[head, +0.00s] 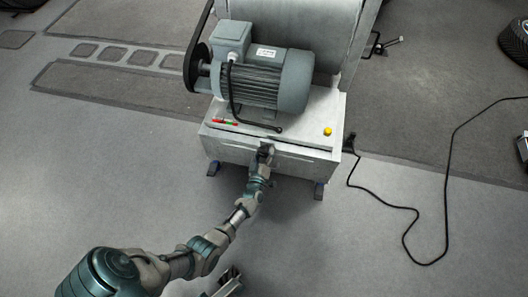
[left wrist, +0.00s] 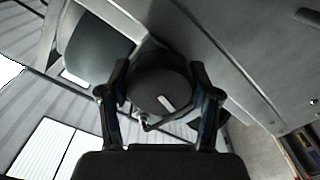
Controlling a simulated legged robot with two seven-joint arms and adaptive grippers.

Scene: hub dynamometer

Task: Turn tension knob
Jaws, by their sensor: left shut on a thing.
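The tension knob (left wrist: 150,84) is dark and round with a short white mark on its face. In the left wrist view it sits between the two fingers of my left gripper (left wrist: 160,98), which is shut on it, one finger on each side. In the head view my left gripper (head: 265,150) reaches the front face of the grey dynamometer base (head: 310,150). There the gripper mostly hides the knob. At the bottom edge of the head view a grey metal part shows, perhaps of my right gripper; its fingers cannot be made out.
A grey motor (head: 270,80) with a black cable sits on the base. A loose black cable (head: 415,210) lies on the floor at right. The floor left of the base is clear.

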